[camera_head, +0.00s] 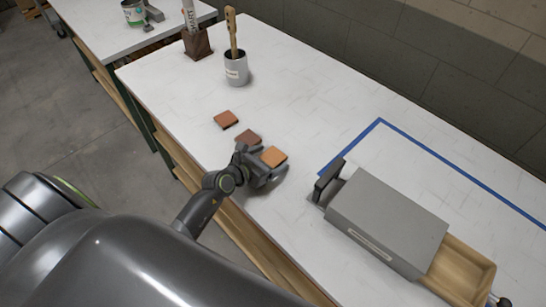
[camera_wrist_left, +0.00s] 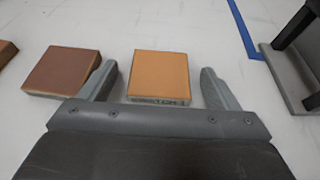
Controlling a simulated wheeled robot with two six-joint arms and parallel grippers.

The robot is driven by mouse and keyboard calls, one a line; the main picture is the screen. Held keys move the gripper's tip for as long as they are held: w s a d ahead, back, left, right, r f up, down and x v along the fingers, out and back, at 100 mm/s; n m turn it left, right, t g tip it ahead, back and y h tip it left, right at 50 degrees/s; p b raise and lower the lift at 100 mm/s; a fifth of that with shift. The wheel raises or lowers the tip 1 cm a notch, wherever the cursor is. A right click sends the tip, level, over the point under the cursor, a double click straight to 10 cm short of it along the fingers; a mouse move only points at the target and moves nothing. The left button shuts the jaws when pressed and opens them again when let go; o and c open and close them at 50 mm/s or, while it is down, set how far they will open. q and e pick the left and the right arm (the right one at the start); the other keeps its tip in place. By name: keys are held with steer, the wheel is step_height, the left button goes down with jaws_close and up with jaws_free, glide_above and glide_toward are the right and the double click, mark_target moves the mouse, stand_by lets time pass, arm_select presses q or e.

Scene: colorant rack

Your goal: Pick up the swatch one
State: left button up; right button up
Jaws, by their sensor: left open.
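Three square swatches lie flat on the white table. An orange swatch (camera_head: 273,156) is nearest my left gripper (camera_head: 268,162); it also shows in the left wrist view (camera_wrist_left: 158,75), with small print on its near edge that I cannot read. A brown swatch (camera_head: 247,137) lies just left of it, and it shows outside the left finger in the wrist view (camera_wrist_left: 62,72). A red-brown swatch (camera_head: 226,119) lies farther left. My left gripper is open, with one finger on either side of the orange swatch, not gripping it. I cannot tell which one is swatch one.
A grey box (camera_head: 390,222) with a black handle and an open wooden drawer (camera_head: 462,270) stands at right. Blue tape (camera_head: 350,143) marks the table behind it. A grey cup (camera_head: 236,70) with a wooden stick stands at the back left. The middle of the table is clear.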

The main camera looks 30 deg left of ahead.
arm_select(q)
steer(key=shift+c, duration=0.2)
steer(key=c, duration=1)
